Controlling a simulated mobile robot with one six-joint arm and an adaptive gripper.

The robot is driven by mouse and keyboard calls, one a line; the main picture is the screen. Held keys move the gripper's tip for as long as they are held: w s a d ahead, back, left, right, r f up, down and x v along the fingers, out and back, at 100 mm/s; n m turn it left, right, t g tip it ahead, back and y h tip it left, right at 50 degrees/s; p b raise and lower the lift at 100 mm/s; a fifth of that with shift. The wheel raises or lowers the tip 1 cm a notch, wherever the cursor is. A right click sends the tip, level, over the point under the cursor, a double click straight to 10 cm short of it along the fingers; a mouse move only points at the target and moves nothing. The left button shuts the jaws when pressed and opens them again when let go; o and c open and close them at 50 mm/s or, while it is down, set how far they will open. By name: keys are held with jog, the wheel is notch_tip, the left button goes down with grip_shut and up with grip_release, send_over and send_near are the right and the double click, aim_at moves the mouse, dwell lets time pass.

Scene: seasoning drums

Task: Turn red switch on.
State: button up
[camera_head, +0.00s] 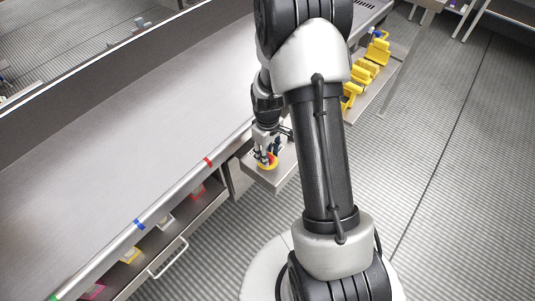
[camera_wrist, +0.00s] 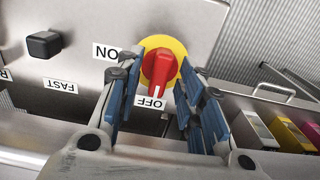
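The red switch (camera_wrist: 158,68) is a rotary knob on a round yellow plate (camera_wrist: 178,47), fixed to a grey metal panel. In the wrist view its handle lies in line with the OFF label (camera_wrist: 150,102). The ON label (camera_wrist: 107,52) is to the left of it, upside down. My gripper (camera_wrist: 157,88) is open, with one blue-padded finger on each side of the knob. I cannot tell whether either finger touches it. In the head view my gripper (camera_head: 267,146) is above the red and yellow switch (camera_head: 268,161), partly covering it.
A black square knob (camera_wrist: 44,44) with a FAST label (camera_wrist: 60,86) is on the same panel, left. A long metal table (camera_head: 130,130) runs along the left. Yellow parts (camera_head: 366,70) stand beyond my arm. Floor is clear right.

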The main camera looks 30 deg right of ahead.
jog(key=shift+c, duration=0.6)
grip_shut()
